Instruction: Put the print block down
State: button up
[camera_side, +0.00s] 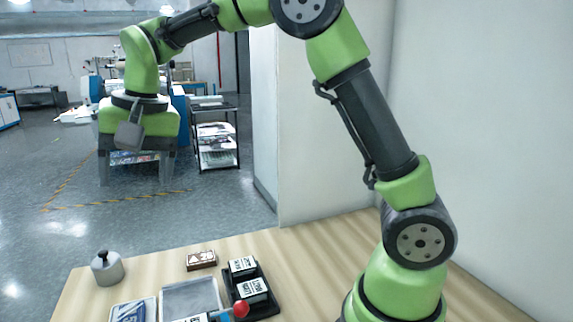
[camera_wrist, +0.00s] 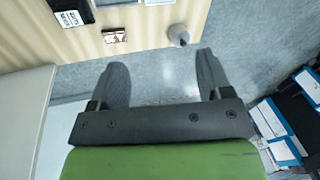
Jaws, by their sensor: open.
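My gripper (camera_side: 138,168) is raised beyond the table's far left edge, with its fingers pointing down. In the wrist view my gripper (camera_wrist: 163,80) has its two dark fingers wide apart, with nothing between them. Two black blocks with white printed tops, a far one (camera_side: 242,265) and a near one (camera_side: 252,289), sit in a black tray (camera_side: 272,306). A small brown block with white markings (camera_side: 201,260) lies on the table just left of that tray. It also shows in the wrist view (camera_wrist: 114,36). I cannot tell which of these is the print block.
A grey knobbed weight (camera_side: 107,269) stands at the table's left. A grey flat tray (camera_side: 190,300) and a blue-and-white card (camera_side: 133,312) lie near the front. A red ball knob (camera_side: 241,309) stands beside the black tray. Bare wooden table lies around the brown block.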

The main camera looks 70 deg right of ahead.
jog(key=s+d+r+n+t, duration=0.1)
jog(key=s+r, duration=0.2)
jog(key=s, duration=0.2)
jog(key=s+d+r+t, duration=0.1)
jog(key=s+r, duration=0.2)
jog(key=s, duration=0.3)
jog(key=s+d+f+n+t, duration=0.1)
jog(key=s+f+n+t, duration=0.1)
jog(key=s, duration=0.9)
jog(key=shift+f+t+y, duration=0.3)
jog(key=shift+f+y, duration=0.1)
jog(key=shift+f, duration=0.15)
